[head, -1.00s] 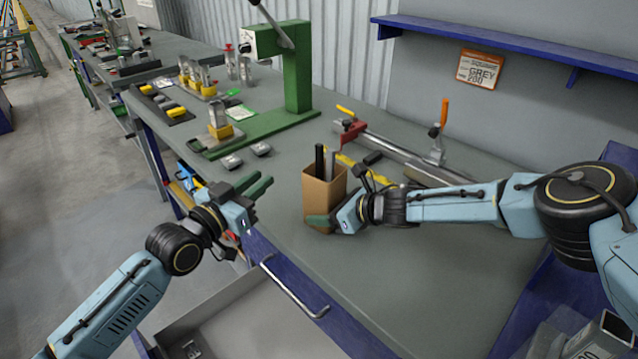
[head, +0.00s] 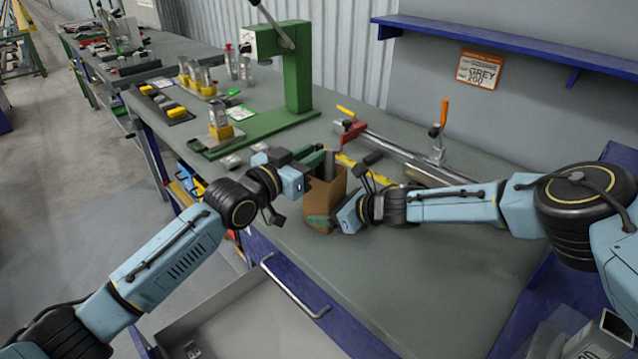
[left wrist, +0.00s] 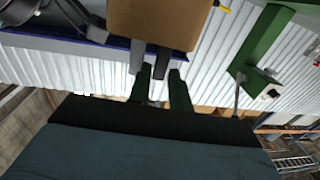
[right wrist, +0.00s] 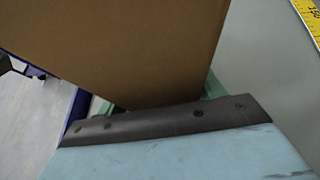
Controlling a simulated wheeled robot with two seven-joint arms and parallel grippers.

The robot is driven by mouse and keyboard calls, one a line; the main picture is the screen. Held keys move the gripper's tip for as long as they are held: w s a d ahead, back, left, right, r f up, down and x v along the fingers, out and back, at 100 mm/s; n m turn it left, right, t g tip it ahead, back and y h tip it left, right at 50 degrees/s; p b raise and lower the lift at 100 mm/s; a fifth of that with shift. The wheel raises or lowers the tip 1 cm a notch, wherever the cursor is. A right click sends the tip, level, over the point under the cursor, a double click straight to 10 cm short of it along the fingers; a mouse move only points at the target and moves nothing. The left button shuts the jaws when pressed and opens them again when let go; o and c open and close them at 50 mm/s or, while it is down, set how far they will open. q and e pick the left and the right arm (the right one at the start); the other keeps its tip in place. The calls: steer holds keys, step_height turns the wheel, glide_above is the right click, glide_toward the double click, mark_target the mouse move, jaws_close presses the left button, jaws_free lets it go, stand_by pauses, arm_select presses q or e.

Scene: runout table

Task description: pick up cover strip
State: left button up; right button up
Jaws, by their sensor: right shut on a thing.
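An open cardboard box (head: 327,195) stands on the bench, and two slim strips rise from its top. In the left wrist view, the box (left wrist: 155,20) appears inverted, with the grey strip (left wrist: 137,55) and the dark strip (left wrist: 162,62) pointing toward my fingers. My left gripper is open at the strips' ends; the dark strip lines up with the finger gap. Contact is unclear. My right gripper (head: 322,220) is shut on the cardboard box, low down.
A green press (head: 297,75) stands behind on the bench. A rail with a red clamp (head: 350,132) and a yellow ruler (head: 345,160) lie beyond the box. An open drawer (head: 240,300) is below the front edge. The bench front right is clear.

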arm_select(q)
steer(key=shift+x, duration=1.45)
arm_select(e)
steer(key=shift+f, duration=0.1)
arm_select(q)
jaws_close()
step_height(320, 180, up, 10)
steer(key=shift+r, duration=0.1)
arm_select(e)
steer(key=o, duration=0.8)
steer(key=shift+o, duration=0.2)
